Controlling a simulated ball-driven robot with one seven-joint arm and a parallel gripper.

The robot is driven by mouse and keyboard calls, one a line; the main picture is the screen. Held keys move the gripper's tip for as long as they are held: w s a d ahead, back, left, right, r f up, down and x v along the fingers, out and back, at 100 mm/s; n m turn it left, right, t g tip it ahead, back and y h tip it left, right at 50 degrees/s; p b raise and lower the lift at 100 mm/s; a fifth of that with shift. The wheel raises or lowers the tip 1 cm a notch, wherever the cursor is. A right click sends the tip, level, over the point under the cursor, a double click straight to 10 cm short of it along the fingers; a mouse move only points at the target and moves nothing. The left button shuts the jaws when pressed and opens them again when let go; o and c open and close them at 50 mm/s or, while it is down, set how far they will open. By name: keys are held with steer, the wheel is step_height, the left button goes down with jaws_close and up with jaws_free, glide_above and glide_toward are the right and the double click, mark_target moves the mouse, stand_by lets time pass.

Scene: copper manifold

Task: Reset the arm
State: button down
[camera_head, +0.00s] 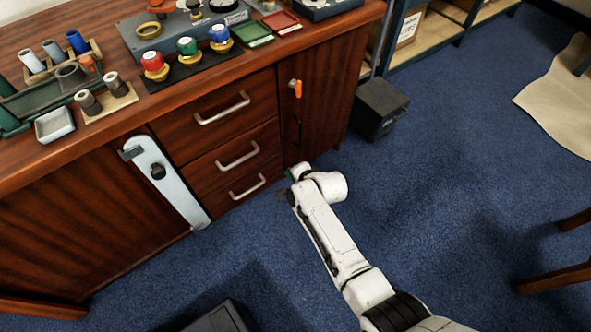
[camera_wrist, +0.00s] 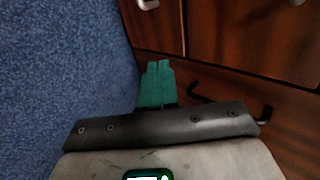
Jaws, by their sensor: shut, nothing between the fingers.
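My white arm reaches from the bottom right of the head view toward the front of the wooden cabinet (camera_head: 95,215). My gripper shows at the bottom middle of the wrist view (camera_wrist: 158,75), its two teal fingers shut together with nothing between them. In the head view only a bit of teal shows at the arm's end, beside the cabinet's right door and low above the blue carpet; the fingertips are mostly hidden there.
Drawers with metal handles (camera_head: 222,108) face the arm. An orange-handled lock (camera_head: 297,88) is on the right door. A dark box (camera_head: 380,108) stands right of the cabinet. Colored parts (camera_head: 154,63) stand on the cabinet top. Blue carpet (camera_head: 450,190) is open to the right.

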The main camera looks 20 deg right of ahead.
steer(key=shift+p+v, duration=0.45)
steer(key=shift+v, duration=0.75)
steer(key=s+d+r+n+g+h, duration=0.1)
steer(key=s+d+r+n+g, duration=0.3)
steer(key=s, duration=0.8)
steer(key=s+d+r+n+g+h, duration=0.1)
steer(key=s+d+r+n, duration=0.35)
steer(key=s, duration=0.85)
steer(key=s+d+r+n+g+h, duration=0.1)
steer(key=s+d+r+n+g, duration=0.4)
steer(key=s, duration=0.7)
step_height(320, 180, up, 27)
steer(key=a+t+p, duration=0.1)
steer(key=t+p, duration=0.1)
steer(key=p, duration=2.6)
steer(key=shift+w, duration=0.3)
